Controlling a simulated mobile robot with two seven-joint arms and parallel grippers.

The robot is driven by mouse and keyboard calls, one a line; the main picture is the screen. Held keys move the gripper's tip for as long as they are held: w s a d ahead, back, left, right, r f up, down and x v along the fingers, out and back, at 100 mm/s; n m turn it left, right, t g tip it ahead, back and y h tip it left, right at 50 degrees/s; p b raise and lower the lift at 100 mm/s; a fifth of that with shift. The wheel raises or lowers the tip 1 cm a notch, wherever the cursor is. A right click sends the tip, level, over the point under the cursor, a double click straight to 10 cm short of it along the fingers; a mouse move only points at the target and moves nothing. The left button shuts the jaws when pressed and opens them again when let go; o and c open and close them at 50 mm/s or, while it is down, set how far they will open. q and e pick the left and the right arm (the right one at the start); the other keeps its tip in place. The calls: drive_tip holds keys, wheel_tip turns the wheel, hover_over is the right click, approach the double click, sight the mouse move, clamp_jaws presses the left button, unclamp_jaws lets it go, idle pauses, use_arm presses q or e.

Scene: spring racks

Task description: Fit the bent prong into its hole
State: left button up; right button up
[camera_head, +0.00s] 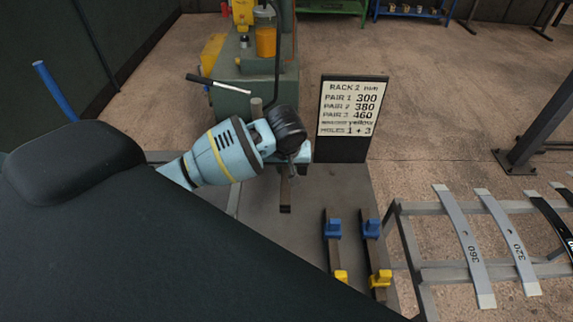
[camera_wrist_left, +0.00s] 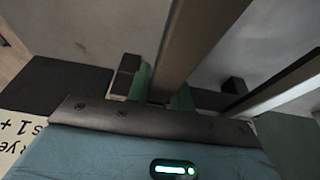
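My left gripper (camera_head: 288,172) is over the grey bench, at the end of the blue-grey arm. A narrow brown-grey metal bar (camera_head: 285,195) extends below it; it also shows in the left wrist view (camera_wrist_left: 203,40). There the bar lies between the green pads of my left gripper (camera_wrist_left: 164,92), which appear to press on both its sides. I cannot make out a bend in the bar, its far tip or a hole for it. My right gripper is not in view.
Two rails with blue blocks (camera_head: 333,228) and yellow blocks (camera_head: 380,278) lie on the grey bench (camera_head: 345,185). A sign (camera_head: 352,108) reads "RACK 2" and "HOLES 1 + 3". A metal rack (camera_head: 408,245) with numbered leaf springs (camera_head: 465,250) stands at right. A green machine (camera_head: 240,95) stands behind.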

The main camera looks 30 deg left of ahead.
use_arm(q)
drive_tip(key=o, duration=0.5)
drive_tip(key=shift+r, duration=0.1)
drive_tip(key=v, duration=0.7)
drive_tip(key=shift+s+r, duration=0.15)
drive_tip(key=shift+r, duration=0.2)
drive_tip(key=shift+d, duration=0.1)
